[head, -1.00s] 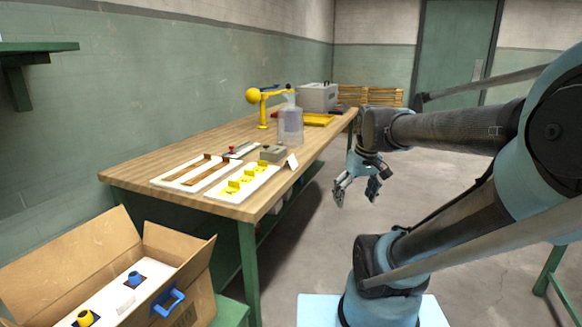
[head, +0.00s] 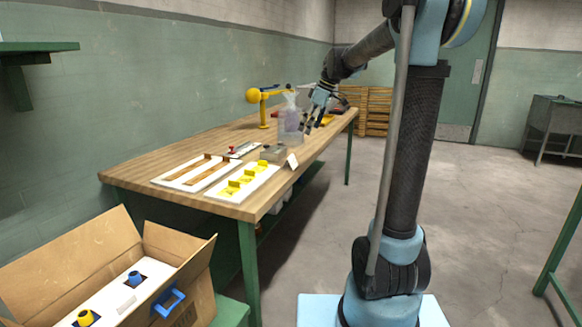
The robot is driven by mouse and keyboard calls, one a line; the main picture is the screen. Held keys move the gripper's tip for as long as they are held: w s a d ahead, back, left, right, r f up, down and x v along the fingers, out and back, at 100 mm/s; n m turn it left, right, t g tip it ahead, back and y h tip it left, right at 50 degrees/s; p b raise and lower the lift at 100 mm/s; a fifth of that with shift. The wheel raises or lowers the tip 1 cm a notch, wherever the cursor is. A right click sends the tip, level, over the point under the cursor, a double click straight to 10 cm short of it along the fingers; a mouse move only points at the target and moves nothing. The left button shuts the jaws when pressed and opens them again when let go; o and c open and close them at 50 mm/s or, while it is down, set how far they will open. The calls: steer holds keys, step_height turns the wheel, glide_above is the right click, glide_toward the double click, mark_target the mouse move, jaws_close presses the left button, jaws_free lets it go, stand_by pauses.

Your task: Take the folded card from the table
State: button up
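A small white folded card (head: 292,161) stands on the right edge of the wooden-topped table (head: 235,210), beside a grey box-shaped device (head: 272,153). My gripper (head: 313,129) is above the table's right side, behind and above the card and apart from it. Its fingers are spread and point down, with nothing seen between them. It is close to the clear plastic container (head: 290,122) in this view; I cannot tell whether they touch.
White boards with brown strips (head: 193,173) and yellow clips (head: 241,181) lie at the table's front. A yellow stand (head: 263,105) is farther back. An open cardboard box (head: 150,262) is at the lower left.

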steer(key=w+a, duration=0.1)
steer(key=w, duration=0.1)
glide_toward(291, 157)
steer(key=shift+n, duration=0.4)
steer(key=x, duration=0.6)
steer(key=shift+d, duration=0.2)
steer(key=shift+x, duration=2.65)
steer(key=shift+a, duration=0.15)
steer(key=c, duration=0.8)
